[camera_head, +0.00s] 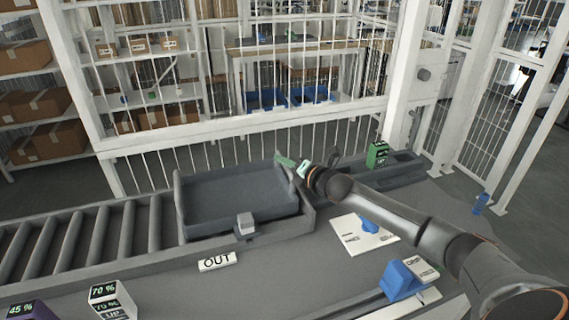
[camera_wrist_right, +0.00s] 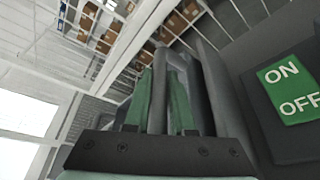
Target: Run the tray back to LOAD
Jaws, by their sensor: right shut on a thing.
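The grey tray (camera_head: 235,198) lies empty at the right end of the roller conveyor (camera_head: 95,235), beside the OUT sign (camera_head: 217,262). My right gripper (camera_head: 284,161) reaches in from the right to the tray's far right corner. In the right wrist view its two green fingers (camera_wrist_right: 162,85) stand on either side of a grey upright piece, which looks like the tray's wall; the gripper is shut on it. No LOAD sign is readable. My left gripper is not in view.
A green ON/OFF box (camera_head: 377,154) stands right of the gripper, close by in the right wrist view (camera_wrist_right: 290,90). A small grey block (camera_head: 245,222) is at the tray's front edge. Boxes marked 70 % (camera_head: 108,298) and 45 % stand front left. A white fence runs behind.

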